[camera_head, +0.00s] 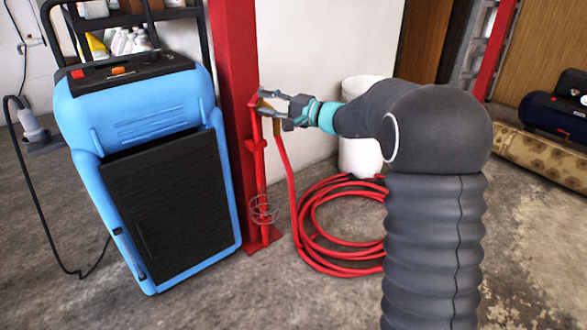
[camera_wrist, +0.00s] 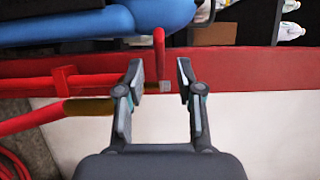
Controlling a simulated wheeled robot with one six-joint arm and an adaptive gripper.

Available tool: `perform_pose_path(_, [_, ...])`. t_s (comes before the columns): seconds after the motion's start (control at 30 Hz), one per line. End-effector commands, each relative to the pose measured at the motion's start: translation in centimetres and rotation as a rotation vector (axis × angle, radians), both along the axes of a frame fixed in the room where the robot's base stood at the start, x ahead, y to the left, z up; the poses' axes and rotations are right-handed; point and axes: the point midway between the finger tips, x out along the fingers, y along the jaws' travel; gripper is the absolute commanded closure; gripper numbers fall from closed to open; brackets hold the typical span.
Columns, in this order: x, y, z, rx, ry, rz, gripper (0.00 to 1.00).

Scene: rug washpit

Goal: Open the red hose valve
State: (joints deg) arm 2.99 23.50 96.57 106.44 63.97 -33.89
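The red valve handle (camera_wrist: 159,48) shows in the wrist view as a short bent bar, its lower part in the gap between the fingertips. A small grey piece lies at its lower end. My gripper (camera_wrist: 160,72) is open, one finger on each side, with no clear contact. In the head view my gripper (camera_head: 268,103) is at the top of the red standpipe (camera_head: 261,185) and partly hides the valve. A brass fitting (camera_wrist: 90,105) joins the red hose beside the left finger; the hose (camera_head: 290,185) hangs down in the head view.
A red post (camera_head: 233,60) stands right behind the standpipe. A blue machine (camera_head: 150,110) is close on the left. The hose lies coiled (camera_head: 318,250) on the floor, with a white bucket (camera_head: 360,155) behind it. A shelf with bottles (camera_head: 125,42) is at the back left.

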Motion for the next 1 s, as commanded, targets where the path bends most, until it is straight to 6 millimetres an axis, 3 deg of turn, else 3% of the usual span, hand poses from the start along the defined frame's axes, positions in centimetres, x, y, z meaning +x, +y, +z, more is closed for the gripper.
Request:
perform_pose_path(0.27, [-2.7,-4.2,0.0,-0.001,-0.001,-0.003,0.64])
perform_pose_path(0.5, [-6.6,-2.2,1.1,-0.114,0.030,0.062,0.64])
perform_pose_path(1.0, [-15.0,-0.8,1.6,-0.360,0.085,0.157,0.64])
